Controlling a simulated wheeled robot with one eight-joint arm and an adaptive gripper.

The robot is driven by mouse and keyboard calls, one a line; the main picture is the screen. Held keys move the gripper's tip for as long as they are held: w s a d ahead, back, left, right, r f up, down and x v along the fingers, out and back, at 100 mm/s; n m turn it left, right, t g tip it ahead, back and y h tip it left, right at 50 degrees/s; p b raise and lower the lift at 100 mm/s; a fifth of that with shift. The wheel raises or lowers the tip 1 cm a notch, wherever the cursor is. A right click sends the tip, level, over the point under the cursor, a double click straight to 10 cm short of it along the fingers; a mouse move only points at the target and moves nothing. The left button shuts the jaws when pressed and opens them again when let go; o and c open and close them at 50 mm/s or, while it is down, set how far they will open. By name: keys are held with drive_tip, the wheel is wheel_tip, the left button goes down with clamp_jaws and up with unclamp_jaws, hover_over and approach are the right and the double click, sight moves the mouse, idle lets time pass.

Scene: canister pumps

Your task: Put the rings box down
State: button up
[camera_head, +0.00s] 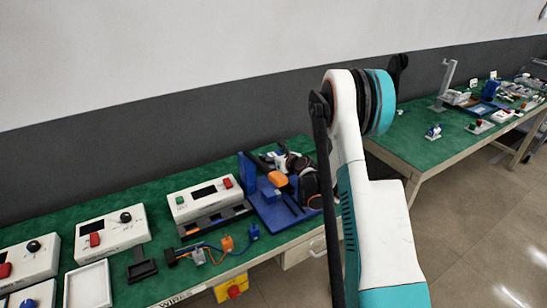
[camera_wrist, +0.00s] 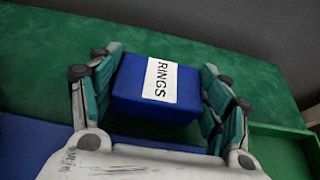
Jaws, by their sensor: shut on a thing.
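In the wrist view the rings box (camera_wrist: 133,80) is a small blue box with a white label reading "RINGS". It sits between the fingers of my gripper (camera_wrist: 160,68), which are shut on its left and right sides. Green work surface shows beyond and around the box; I cannot tell whether its underside touches anything. In the head view my white and teal arm crosses the middle of the picture. The rings box cannot be clearly made out there.
In the head view a blue fixture (camera_head: 272,213) with dark and orange parts stands on the green bench, beside white control boxes (camera_head: 204,199) and small wired parts (camera_head: 227,245). In the wrist view a green-walled tray (camera_wrist: 283,130) lies at right and a blue surface (camera_wrist: 30,140) at lower left.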

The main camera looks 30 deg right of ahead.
drive_tip(key=shift+f, duration=0.6)
drive_tip(key=o, duration=1.3)
